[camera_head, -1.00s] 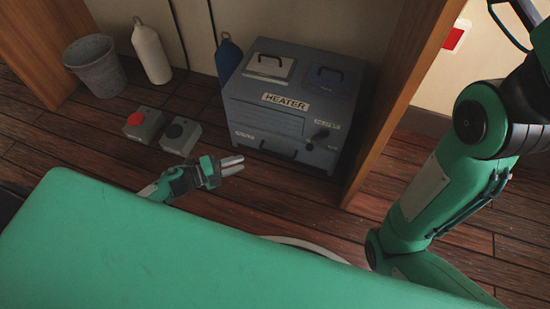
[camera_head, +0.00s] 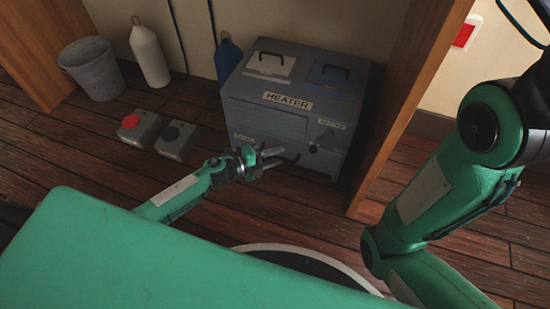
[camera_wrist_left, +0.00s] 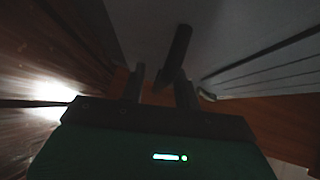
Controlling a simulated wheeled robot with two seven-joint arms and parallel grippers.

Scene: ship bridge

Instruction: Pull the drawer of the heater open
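The heater (camera_head: 298,100) is a grey-blue box labelled HEATER, standing on the floor in a wooden recess. Its drawer is the low front part, and looks shut. The dark drawer handle (camera_head: 291,158) is partly covered by my left gripper (camera_head: 271,158), which is at the heater's lower front. In the left wrist view, the two fingers of this gripper (camera_wrist_left: 160,88) are apart. A dark bar, seemingly the handle (camera_wrist_left: 178,52), shows near and ahead of the fingertips. I cannot tell whether they touch. My right gripper is out of view.
Two small boxes, one with a red button (camera_head: 139,127) and one with a black button (camera_head: 176,139), lie on the floor left of the heater. A grey bucket (camera_head: 93,70), white bottle (camera_head: 150,55) and blue bottle (camera_head: 229,58) stand behind. A wooden panel (camera_head: 408,105) bounds the right side.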

